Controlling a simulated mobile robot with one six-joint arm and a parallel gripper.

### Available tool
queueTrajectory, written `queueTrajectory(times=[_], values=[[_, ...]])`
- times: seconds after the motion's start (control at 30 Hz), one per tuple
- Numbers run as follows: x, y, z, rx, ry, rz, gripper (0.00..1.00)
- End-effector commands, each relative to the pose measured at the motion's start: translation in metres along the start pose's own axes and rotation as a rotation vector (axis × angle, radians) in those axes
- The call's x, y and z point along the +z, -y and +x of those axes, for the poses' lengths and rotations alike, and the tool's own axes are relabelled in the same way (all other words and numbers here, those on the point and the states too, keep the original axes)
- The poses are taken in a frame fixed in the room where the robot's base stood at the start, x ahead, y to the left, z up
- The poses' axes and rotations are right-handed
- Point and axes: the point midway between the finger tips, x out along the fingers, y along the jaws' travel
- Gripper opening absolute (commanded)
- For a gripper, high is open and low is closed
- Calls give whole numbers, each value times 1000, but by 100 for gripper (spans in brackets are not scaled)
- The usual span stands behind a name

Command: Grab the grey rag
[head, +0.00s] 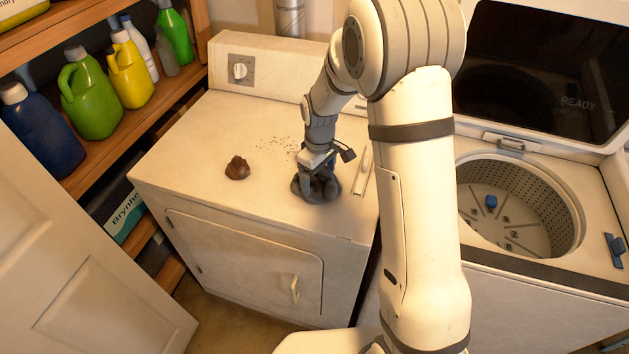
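The grey rag (302,188) lies crumpled in a dark heap on the white top of the dryer, near its right side. My gripper (319,176) points down onto the rag from above, with its fingers at or in the cloth. The fingertips blend into the dark folds, so I cannot tell whether they are open or shut on it. The rag's bulk still rests on the dryer top.
A brown lump (237,168) and dark specks (277,144) lie left of the rag on the dryer top (190,140). An open washer (545,260) stands right, with a blue item (491,201) in its drum. Bottles fill the left shelf (108,140); a white door (80,270) stands front left.

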Motion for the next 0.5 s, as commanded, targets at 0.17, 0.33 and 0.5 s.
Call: queueTrajectory(times=[0.17,0.33,0.5], values=[[0,0,0,0,0,0,72],[0,0,0,1,0,1,62],[0,-1,-1,1,-1,1,62]])
